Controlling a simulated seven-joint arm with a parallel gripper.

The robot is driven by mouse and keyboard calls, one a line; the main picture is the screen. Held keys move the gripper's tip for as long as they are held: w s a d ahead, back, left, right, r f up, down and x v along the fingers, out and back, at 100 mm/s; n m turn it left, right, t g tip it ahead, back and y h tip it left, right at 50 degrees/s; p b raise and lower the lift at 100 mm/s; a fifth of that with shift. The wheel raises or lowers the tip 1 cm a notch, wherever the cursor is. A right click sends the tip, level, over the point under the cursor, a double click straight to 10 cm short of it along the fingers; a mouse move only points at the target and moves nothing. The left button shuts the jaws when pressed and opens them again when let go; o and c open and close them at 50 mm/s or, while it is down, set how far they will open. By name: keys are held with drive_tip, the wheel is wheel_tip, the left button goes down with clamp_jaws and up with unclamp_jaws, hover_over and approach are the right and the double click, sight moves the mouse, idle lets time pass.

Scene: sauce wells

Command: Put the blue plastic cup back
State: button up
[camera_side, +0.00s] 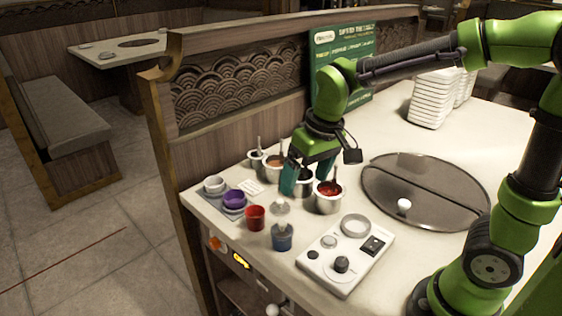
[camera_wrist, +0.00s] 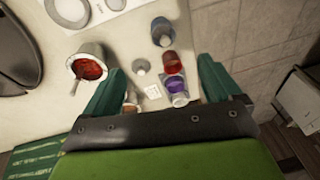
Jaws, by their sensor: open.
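The blue plastic cup (camera_side: 282,240) stands upright on the counter, at its front edge, left of the white control panel. It also shows in the wrist view (camera_wrist: 163,36) at the top centre. A red cup (camera_side: 255,219) stands near it, apart. A purple cup (camera_side: 234,203) and a white cup (camera_side: 214,184) sit on a small grey tray (camera_side: 232,217). My gripper (camera_side: 305,184) is open, with green fingers, above the sauce pots and behind the blue cup. In the wrist view, nothing is held between the fingers (camera_wrist: 160,67).
Several metal sauce pots with spoons, one with red sauce (camera_side: 328,199), stand under and around my gripper. A small grey knobbed object (camera_side: 280,207) sits behind the blue cup. The control panel (camera_side: 342,262) is to its right. A round dark hotplate (camera_side: 425,190) lies further right.

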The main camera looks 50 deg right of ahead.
drive_tip(key=s+d+r+m+t, duration=0.1)
drive_tip(key=s+r+t, duration=0.1)
drive_tip(key=s, duration=0.3)
drive_tip(key=s+d+r+m+t+y, duration=0.1)
drive_tip(key=s+r+t, duration=0.1)
drive_tip(key=s, duration=0.3)
drive_tip(key=shift+s+r+m+t, duration=0.15)
drive_tip(key=shift+r+m+t, duration=0.15)
drive_tip(key=shift+r+t, duration=0.15)
drive_tip(key=shift+d+r, duration=0.1)
idle(0.5)
